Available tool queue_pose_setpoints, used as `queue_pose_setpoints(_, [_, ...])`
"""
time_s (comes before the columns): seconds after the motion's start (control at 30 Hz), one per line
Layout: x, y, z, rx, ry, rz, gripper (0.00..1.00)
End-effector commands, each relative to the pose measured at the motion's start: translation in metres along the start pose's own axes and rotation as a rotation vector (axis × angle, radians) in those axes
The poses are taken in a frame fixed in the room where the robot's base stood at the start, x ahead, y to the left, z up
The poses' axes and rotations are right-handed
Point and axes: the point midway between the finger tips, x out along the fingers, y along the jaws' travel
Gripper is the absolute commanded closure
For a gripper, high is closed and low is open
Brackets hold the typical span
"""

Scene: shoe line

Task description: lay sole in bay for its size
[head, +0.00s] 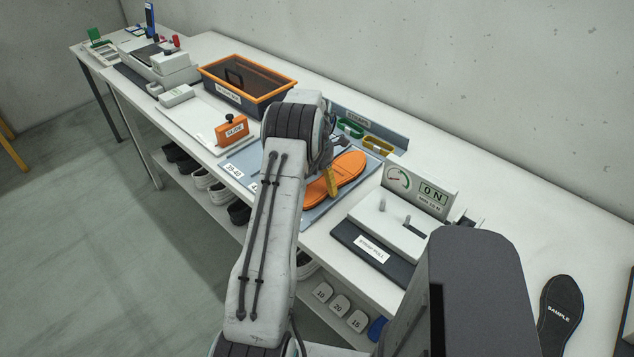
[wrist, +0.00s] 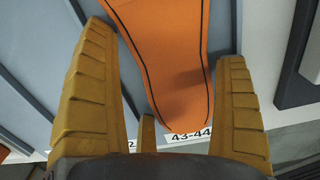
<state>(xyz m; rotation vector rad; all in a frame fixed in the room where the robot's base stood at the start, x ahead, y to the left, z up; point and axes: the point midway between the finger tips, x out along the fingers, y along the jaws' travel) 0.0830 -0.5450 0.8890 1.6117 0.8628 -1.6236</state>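An orange sole (head: 343,180) with a dark outline lies on the blue-grey bay tray (head: 243,160). In the wrist view the sole (wrist: 172,60) lies lengthwise in the bay whose label (wrist: 190,136) reads 43-44. Its end reaches the label. My gripper (wrist: 165,95) has its yellow fingers wide apart, one on each side of the sole's near end, with a visible gap on the left. In the head view one yellow finger (head: 332,182) shows over the sole; my arm hides the rest and the middle of the tray.
A gauge fixture (head: 385,222) reading 0 N stands right of the tray. An orange GUIDE block (head: 232,131) and an orange-rimmed dark bin (head: 247,85) stand to the left. A black SAMPLE sole (head: 560,312) lies at the far right. Green and yellow rings (head: 376,147) sit behind.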

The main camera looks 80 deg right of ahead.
Motion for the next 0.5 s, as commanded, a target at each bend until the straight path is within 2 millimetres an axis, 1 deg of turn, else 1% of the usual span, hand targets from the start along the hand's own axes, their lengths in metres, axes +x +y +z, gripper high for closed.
queue_pose_setpoints(0.03, [0.000, 0.000, 0.000, 0.000, 0.000, 0.000, 0.03])
queue_pose_setpoints(0.07, [0.000, 0.000, 0.000, 0.000, 0.000, 0.000, 0.01])
queue_pose_setpoints(0.1, [0.000, 0.000, 0.000, 0.000, 0.000, 0.000, 0.00])
queue_pose_setpoints(0.33, [0.000, 0.000, 0.000, 0.000, 0.001, -0.001, 0.00])
queue_pose_setpoints(0.43, [-0.006, 0.000, 0.000, 0.000, 0.000, 0.000, 0.00])
queue_pose_setpoints(0.5, [-0.013, 0.000, 0.000, 0.000, -0.001, 0.001, 0.00])
